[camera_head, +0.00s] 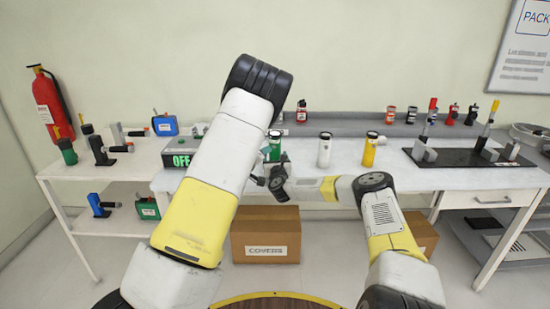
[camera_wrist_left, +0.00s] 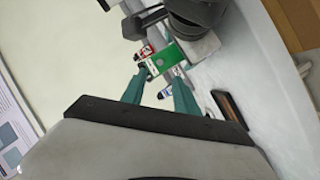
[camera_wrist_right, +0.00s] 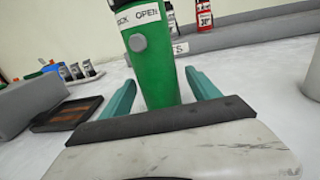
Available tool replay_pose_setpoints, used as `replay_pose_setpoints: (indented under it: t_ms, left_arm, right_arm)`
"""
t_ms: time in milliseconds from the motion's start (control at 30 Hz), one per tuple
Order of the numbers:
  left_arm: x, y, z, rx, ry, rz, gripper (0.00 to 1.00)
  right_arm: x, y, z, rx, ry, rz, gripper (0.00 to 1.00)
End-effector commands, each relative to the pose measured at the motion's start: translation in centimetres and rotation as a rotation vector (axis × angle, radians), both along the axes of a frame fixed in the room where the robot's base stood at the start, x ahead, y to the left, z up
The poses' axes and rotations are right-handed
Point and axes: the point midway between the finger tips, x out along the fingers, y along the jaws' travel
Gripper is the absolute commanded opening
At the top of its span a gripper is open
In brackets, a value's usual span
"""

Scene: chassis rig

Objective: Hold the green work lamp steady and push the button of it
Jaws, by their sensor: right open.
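The green work lamp (camera_head: 274,146) stands upright on the table. In the right wrist view its green body (camera_wrist_right: 157,65) carries a white label and a round grey button (camera_wrist_right: 138,42). My right gripper (camera_wrist_right: 160,82) is open, its teal fingers on either side of the lamp's lower body; contact cannot be told. My left gripper (camera_wrist_left: 160,82) is open and empty, pointing toward the lamp's green body (camera_wrist_left: 167,60), which lies beyond its fingertips. In the head view my left gripper is hidden behind my raised left arm.
A white cylinder (camera_head: 324,150) and a yellow one (camera_head: 370,150) stand to the lamp's right. A box reading OFF (camera_head: 181,160) is at the left. A black board with fixtures (camera_head: 460,153) lies at the right. A covers carton (camera_head: 266,236) sits below the table.

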Motion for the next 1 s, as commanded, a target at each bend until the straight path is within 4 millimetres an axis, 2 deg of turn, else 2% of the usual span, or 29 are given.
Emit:
replay_pose_setpoints:
  t_ms: [100,467,533,700,1000]
  left_arm:
    - [0.00,0.00,0.00,0.000,0.000,0.000,0.36]
    - [0.00,0.00,0.00,0.000,0.000,0.000,0.36]
    - [0.00,0.00,0.00,0.000,0.000,0.000,0.34]
    - [0.00,0.00,0.00,0.000,0.000,0.000,0.01]
    - [0.00,0.00,0.00,0.000,0.000,0.000,0.00]
  right_arm:
    - [-0.02,0.00,-0.01,0.000,0.000,0.000,0.71]
    - [-0.03,-0.02,0.00,0.000,0.000,0.000,0.00]
    - [-0.03,-0.02,0.01,0.000,0.000,0.000,0.00]
    - [-0.03,-0.03,0.01,0.000,0.000,0.000,0.00]
    - [-0.03,-0.04,0.02,0.000,0.000,0.000,0.00]
